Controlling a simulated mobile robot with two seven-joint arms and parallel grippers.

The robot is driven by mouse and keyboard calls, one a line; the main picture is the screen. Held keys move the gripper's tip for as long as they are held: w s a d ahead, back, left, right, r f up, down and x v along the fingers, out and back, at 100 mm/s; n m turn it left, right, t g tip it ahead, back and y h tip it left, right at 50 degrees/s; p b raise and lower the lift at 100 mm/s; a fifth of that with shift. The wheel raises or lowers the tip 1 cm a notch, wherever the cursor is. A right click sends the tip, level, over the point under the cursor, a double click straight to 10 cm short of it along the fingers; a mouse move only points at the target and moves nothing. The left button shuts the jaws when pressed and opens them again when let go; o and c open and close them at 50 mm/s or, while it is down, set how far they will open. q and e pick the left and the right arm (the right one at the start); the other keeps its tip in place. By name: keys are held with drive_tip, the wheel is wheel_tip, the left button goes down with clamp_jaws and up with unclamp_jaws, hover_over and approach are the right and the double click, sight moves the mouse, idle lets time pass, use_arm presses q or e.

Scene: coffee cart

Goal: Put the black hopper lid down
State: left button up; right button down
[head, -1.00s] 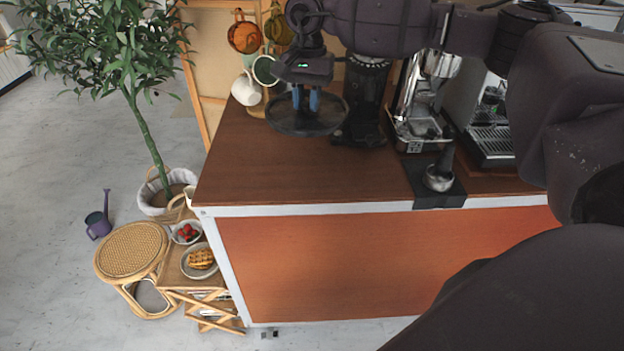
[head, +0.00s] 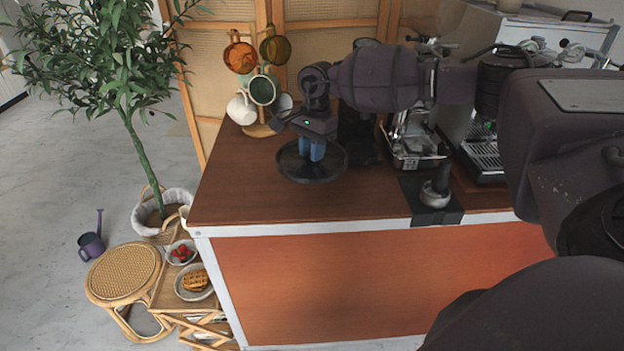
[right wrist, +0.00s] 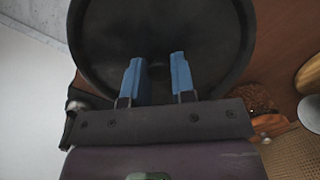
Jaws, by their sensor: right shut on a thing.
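The black hopper lid (head: 297,172) is a round dark disc at the left part of the wooden cart top. My right gripper (head: 312,158) points down over it, with its blue fingers shut on the lid's middle. In the right wrist view the lid (right wrist: 215,40) fills the upper middle, and the gripper (right wrist: 157,75) has its two blue fingers on either side of a small central knob. The lid looks level and very close to the cart top; I cannot tell if it touches. My left gripper is not in view.
A mug tree (head: 259,130) with several mugs stands behind the lid. The grinder (head: 358,135), espresso machine (head: 485,160) and a tamper (head: 436,190) on a black mat stand to the right. The cart top (head: 240,195) is clear in front and to the left.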

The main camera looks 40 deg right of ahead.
sight(311, 191)
drive_tip(key=shift+f, duration=4.5)
drive_tip(key=shift+f, duration=0.15)
drive_tip(key=c, duration=1)
unclamp_jaws()
drive_tip(key=shift+o, duration=0.3)
